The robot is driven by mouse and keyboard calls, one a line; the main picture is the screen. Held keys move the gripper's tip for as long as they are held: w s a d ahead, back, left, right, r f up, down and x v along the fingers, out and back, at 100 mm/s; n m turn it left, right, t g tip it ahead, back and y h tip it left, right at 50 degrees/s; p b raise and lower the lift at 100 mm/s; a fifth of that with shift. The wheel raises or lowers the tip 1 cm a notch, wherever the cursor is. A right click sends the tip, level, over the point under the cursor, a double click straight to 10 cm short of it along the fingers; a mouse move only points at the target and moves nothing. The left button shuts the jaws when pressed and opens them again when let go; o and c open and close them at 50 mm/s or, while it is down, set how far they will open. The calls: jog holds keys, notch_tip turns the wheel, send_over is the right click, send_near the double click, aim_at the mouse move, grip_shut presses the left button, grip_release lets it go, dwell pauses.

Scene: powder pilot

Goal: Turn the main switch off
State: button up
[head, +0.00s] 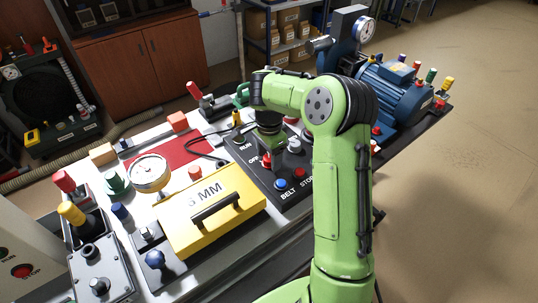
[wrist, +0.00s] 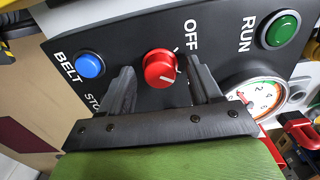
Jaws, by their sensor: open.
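The main switch is a red round knob (wrist: 160,68) on a dark panel (wrist: 115,40), beside the word OFF. A white line on its face points toward the lower right of the wrist view, not at OFF. In the head view the knob (head: 267,161) shows just below my gripper (head: 270,146). In the wrist view my gripper (wrist: 161,80) is open, with one finger on each side of the knob. I see gaps between knob and fingers; whether either touches is unclear.
A blue BELT button (wrist: 90,65) and a green RUN button (wrist: 279,28) flank the knob. A gauge (wrist: 255,97) is close to the right finger. A yellow case (head: 212,212) lies left of the panel, and a blue motor (head: 388,92) stands right of my arm.

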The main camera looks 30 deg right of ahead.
jog(key=c, duration=1)
jog(key=n+p, duration=0.1)
jog(key=n, duration=0.2)
jog(key=shift+r+n, duration=0.15)
jog(key=shift+n, duration=0.25)
jog(key=n+p, duration=0.1)
jog(key=n, duration=0.2)
jog(key=shift+n, duration=0.3)
jog(key=n+p, duration=0.1)
jog(key=n, duration=0.5)
jog(key=shift+w+p, duration=0.1)
jog(key=shift+p, duration=0.2)
jog(key=shift+n, duration=0.4)
jog(key=o, duration=1)
